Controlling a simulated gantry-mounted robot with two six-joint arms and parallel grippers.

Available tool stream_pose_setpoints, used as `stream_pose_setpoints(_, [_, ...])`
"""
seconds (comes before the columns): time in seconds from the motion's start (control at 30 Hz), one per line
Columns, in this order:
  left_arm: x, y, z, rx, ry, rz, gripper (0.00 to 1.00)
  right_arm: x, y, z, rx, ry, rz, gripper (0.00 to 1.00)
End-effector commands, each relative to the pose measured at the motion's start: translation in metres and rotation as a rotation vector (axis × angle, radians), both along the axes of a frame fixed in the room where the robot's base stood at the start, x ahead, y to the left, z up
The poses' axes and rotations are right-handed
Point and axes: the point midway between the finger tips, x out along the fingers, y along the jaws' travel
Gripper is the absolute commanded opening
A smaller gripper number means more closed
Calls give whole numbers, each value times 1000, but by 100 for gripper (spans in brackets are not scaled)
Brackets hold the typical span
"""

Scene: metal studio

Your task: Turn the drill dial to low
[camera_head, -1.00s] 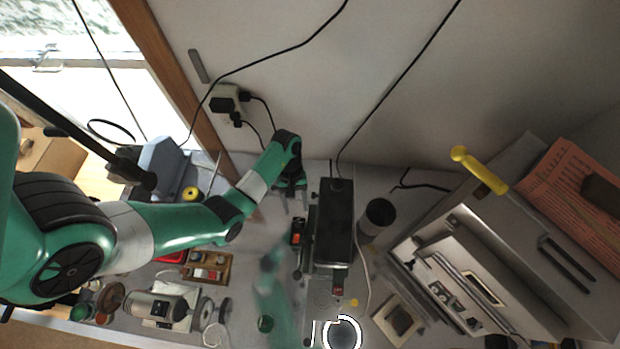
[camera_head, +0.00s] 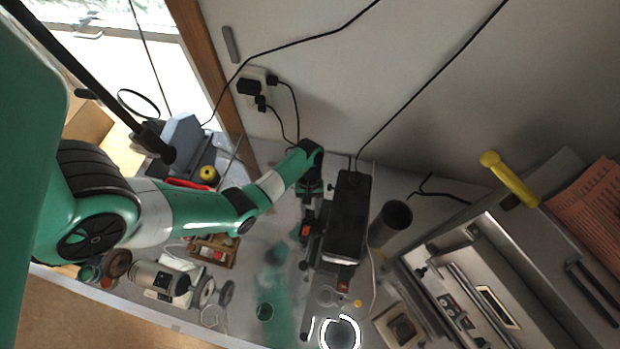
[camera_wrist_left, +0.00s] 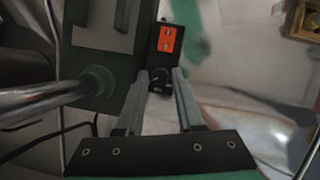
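The drill (camera_head: 345,220) is a dark grey machine standing on the bench in the middle of the head view. Its black switch box carries an orange switch (camera_head: 305,230), which also shows in the left wrist view (camera_wrist_left: 169,39). In the left wrist view a small black dial (camera_wrist_left: 160,80) sits below that switch. My left gripper (camera_head: 309,203) is beside the switch box, pointing at it. In the left wrist view its two grey fingers (camera_wrist_left: 161,76) are apart, with the dial between their tips; contact cannot be told. The right gripper is not in view.
A dark cup (camera_head: 391,222) stands right of the drill. A grey machine with a yellow handle (camera_head: 508,178) fills the right side. A wooden tray (camera_head: 214,250) and a small motor unit (camera_head: 160,282) lie to the left. Cables run up the wall behind.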

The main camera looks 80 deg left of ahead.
Motion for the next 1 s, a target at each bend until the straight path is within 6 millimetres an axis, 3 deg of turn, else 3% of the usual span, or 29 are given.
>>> stream_pose_setpoints(0.03, [0,0,0,0,0,0,26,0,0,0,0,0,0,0])
stream_pose_setpoints(0.2, [0,0,0,0,0,0,0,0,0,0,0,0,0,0])
stream_pose_setpoints(0.67, [-1,0,1,0,1,39,0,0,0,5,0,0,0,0])
stream_pose_setpoints(1.0, [-3,0,3,-1,1,247,0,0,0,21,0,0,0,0])
